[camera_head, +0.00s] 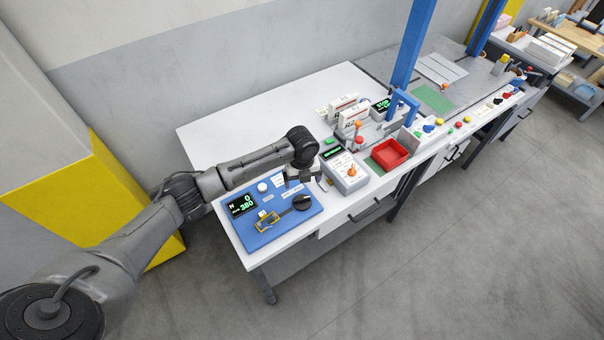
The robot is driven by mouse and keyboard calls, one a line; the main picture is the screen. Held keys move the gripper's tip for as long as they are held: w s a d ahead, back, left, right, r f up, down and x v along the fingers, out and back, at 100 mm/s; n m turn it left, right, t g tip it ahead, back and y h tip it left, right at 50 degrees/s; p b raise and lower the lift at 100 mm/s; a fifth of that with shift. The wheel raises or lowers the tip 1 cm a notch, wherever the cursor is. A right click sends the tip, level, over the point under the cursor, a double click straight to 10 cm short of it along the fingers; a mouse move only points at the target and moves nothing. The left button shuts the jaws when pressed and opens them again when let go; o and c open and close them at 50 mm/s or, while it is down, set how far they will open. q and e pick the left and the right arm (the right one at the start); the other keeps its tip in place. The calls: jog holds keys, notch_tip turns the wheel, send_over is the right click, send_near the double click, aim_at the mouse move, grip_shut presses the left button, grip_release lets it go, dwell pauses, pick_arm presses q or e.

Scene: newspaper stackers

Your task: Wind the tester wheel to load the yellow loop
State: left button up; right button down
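The tester is a blue board (250,232) at the near left end of the white table. Its display (241,204) reads "N 0" with 380 below. The yellow loop (266,223) lies at the front of the board, beside small metal parts. A black round wheel (302,202) sits at the board's right side. My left arm reaches in from the left, and my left gripper (305,181) hangs just behind the wheel, seemingly apart from it. Its fingers are small and partly hidden by the wrist, so I cannot tell their opening. My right gripper is not in view.
A grey box with an orange knob (352,170) stands close right of my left gripper. A red tray (390,154) is beyond it. Blue posts (411,45) rise farther right. The white table top (240,130) behind my arm is clear.

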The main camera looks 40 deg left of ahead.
pick_arm(q)
jog(key=shift+r, duration=1.15)
